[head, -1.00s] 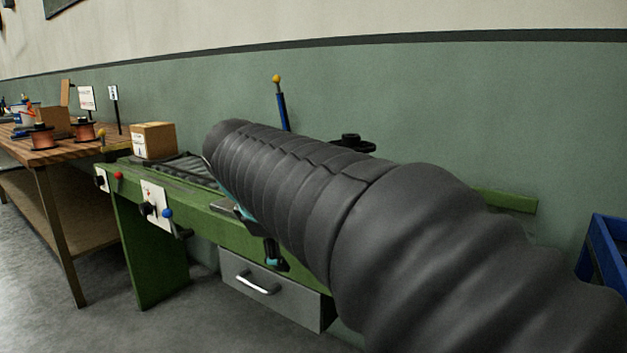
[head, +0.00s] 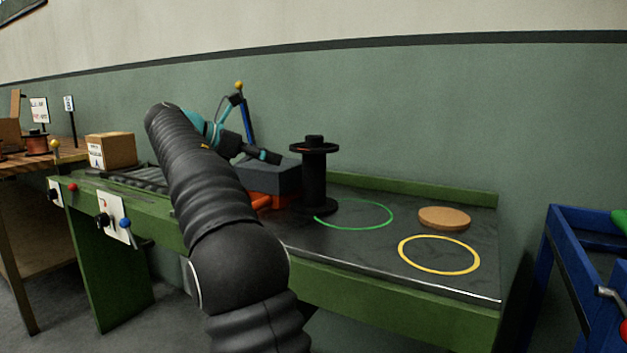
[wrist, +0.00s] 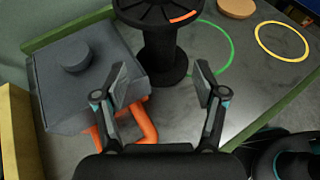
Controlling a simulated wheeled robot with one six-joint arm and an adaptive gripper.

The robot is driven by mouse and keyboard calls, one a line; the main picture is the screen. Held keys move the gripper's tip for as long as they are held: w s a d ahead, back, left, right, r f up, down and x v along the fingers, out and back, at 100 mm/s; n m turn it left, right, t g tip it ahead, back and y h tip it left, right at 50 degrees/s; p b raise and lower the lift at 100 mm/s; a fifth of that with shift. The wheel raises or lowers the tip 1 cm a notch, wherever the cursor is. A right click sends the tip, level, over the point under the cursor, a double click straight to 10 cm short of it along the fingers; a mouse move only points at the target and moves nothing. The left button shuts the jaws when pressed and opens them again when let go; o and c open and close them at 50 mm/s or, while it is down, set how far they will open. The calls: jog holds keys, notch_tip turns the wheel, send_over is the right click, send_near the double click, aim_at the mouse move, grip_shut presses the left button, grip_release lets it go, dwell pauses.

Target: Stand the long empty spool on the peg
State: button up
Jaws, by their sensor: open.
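A tall black spool (head: 314,185) stands upright on the dark top of the green bench (head: 405,300). It has a wide upper flange and a short knob above it; I cannot tell whether the knob is part of the spool or a peg through it. In the wrist view the spool (wrist: 165,55) is just beyond my gripper (wrist: 160,82), whose fingers are apart with nothing between them. In the head view my gripper (head: 262,154) is left of the spool, partly behind my arm. I cannot make out a separate bare peg.
A grey block (wrist: 85,75) with a round knob and orange handles (wrist: 145,120) sits left of the spool. A green ring (head: 385,223), yellow ring (head: 439,270) and tan disc (head: 444,217) lie to the right, with bare bench between. A blue cart (head: 575,215) stands beyond the bench's right end.

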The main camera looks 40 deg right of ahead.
aim_at(311, 168)
jog(key=b+x, duration=0.3)
jog(key=x, duration=1)
jog(key=shift+b, duration=0.3)
jog(key=shift+r, duration=0.1)
jog(key=c, duration=1.1)
jog(key=shift+r, duration=0.15)
